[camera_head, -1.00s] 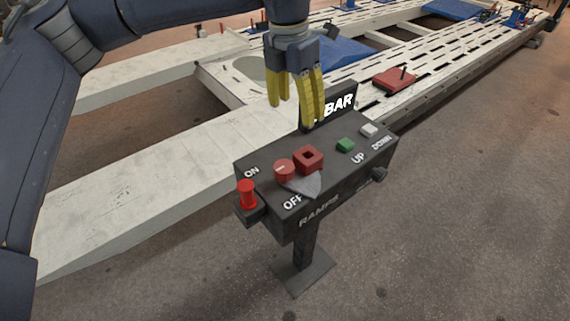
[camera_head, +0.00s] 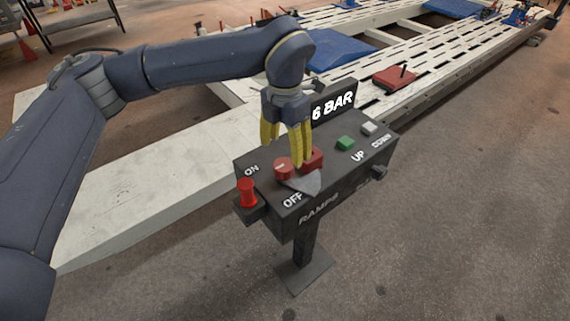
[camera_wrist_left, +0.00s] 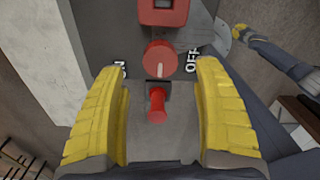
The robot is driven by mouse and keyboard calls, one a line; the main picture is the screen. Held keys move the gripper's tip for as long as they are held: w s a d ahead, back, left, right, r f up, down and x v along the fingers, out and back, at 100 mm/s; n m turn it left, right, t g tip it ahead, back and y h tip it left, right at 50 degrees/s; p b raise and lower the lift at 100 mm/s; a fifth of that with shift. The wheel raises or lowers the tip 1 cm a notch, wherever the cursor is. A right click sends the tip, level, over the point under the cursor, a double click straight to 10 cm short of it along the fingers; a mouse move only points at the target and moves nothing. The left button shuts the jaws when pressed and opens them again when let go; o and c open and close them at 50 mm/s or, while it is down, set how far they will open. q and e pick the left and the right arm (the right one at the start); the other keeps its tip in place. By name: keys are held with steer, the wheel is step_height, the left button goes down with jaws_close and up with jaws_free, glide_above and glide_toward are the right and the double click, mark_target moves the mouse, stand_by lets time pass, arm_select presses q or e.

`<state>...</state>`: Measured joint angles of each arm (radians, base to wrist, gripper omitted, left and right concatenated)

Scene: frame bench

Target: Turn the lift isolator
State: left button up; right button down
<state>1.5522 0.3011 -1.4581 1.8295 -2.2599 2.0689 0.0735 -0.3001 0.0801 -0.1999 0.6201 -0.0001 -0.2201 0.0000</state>
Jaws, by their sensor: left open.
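The lift isolator appears to be the round red knob (camera_head: 284,169) with a white line, between ON and OFF on the dark control box (camera_head: 262,219). In the left wrist view the knob (camera_wrist_left: 160,58) shows between my fingertips, its white line pointing towards the red plunger. My left gripper (camera_head: 287,156) is open, its yellow fingers pointing down just above the knob. One finger overlaps the red square block in the head view; contact cannot be told. My right gripper (camera_wrist_left: 240,32) shows small in the left wrist view; its opening is unclear.
A red square block (camera_head: 315,158) sits beside the knob, and a red plunger (camera_head: 247,193) stands at the box's left end. Green (camera_head: 346,143) and white (camera_head: 370,129) buttons lie to the right. A grey flap (camera_head: 304,184) lies by OFF. A white frame (camera_head: 140,195) runs behind.

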mark_target(285, 163)
arm_select(q)
steer(key=shift+f, duration=3.15)
jaws_close()
